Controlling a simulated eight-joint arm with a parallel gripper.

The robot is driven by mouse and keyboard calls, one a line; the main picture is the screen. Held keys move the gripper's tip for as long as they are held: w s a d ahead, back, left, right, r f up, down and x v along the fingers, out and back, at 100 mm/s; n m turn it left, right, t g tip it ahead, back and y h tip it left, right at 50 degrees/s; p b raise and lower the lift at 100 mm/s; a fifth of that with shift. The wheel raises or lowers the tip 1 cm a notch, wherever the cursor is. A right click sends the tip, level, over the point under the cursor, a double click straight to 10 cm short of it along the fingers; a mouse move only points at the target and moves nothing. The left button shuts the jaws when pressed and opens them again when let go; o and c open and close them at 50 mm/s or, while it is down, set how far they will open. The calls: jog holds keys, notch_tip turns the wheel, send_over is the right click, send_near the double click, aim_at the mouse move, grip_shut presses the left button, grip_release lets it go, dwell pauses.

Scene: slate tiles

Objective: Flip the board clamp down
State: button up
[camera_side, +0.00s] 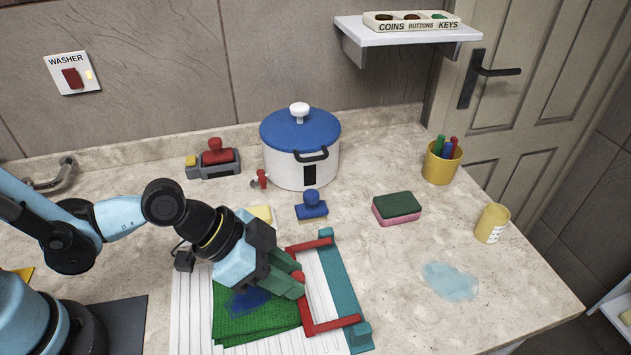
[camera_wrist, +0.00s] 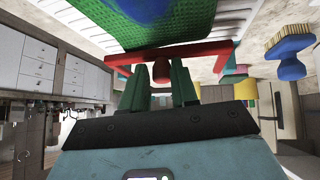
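The board clamp (camera_side: 295,259) is a red U-shaped frame. It reaches left from a teal bar (camera_side: 343,285) over a white ribbed board (camera_side: 318,292), low over it; I cannot tell if it touches. My gripper (camera_side: 299,284) is at the middle of the red crossbar, its green fingers on both sides of a red knob (camera_side: 298,275). In the wrist view, the fingers (camera_wrist: 161,78) close in on the knob (camera_wrist: 161,70) below the red bar (camera_wrist: 200,50). A folded green cloth (camera_side: 240,325) with a blue patch lies on the board, partly hidden by my gripper.
A blue-handled brush (camera_side: 312,206) and a sponge (camera_side: 397,208) lie behind the board. A white pot (camera_side: 300,165) with a blue lid stands farther back. A yellow cup (camera_side: 492,223) and a puddle (camera_side: 450,281) are at right. The counter between board and puddle is clear.

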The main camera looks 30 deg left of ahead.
jog(key=shift+a+f, duration=0.1)
jog(key=shift+a, duration=0.15)
jog(key=v, duration=1.2)
jog(key=shift+d, duration=0.25)
dwell(0.3)
jog(key=w+a+n+t+y, duration=0.1)
jog(key=w+a+n+y, duration=0.2)
jog(key=a+n, duration=0.2)
jog(key=w+a+n+t+y, duration=0.2)
jog(key=w+a+n+y, duration=0.1)
jog(key=a, duration=0.8)
jog(key=shift+a+r+n+y, duration=0.2)
jog(key=shift+r+n+y, duration=0.3)
jog(key=shift+n, duration=0.5)
